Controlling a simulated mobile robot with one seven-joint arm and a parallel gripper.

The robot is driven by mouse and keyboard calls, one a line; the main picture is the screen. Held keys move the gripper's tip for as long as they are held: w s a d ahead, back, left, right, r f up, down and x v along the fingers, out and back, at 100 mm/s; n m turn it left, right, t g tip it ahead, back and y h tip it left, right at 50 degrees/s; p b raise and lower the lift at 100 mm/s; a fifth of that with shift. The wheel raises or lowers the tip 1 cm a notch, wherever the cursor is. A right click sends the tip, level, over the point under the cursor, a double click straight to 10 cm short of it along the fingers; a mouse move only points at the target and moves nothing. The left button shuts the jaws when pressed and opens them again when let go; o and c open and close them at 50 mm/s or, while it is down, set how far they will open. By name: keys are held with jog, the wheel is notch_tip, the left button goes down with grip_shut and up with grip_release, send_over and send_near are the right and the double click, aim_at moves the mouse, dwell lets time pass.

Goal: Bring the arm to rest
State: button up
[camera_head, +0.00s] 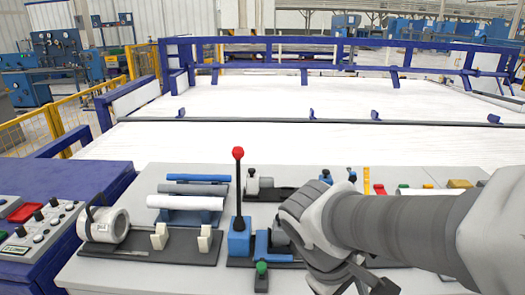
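My arm reaches in from the right edge over the bench. Its grey-white wrist bends downward beside the lever base. My gripper (368,282) is only partly visible at the bottom, below the wrist. Its fingertips are hidden or out of frame, so I cannot tell whether it is open or shut. A white pipe (185,202), a grey pipe (193,189) and a blue pipe (198,178) lie side by side on a blue rack (182,217) left of the arm, apart from it.
A red-knobbed lever (238,190) stands upright on a blue base, close left of my wrist. A white cylinder (108,225) with a dark clamp sits at the bench's left. A control panel (38,228) stands further left. Blue rails border the white area behind.

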notch_tip(320, 180, up, 11)
jog(key=s+m+t+y+p, duration=0.1)
jog(key=m+t+y+p, duration=0.1)
jog(key=m+t+y, duration=0.2)
jog(key=m, duration=0.2)
jog(key=shift+s+a+f+m+t+y+p, duration=0.2)
jog(key=shift+m+t+y+p, duration=0.1)
jog(key=shift+m+t+p, duration=0.1)
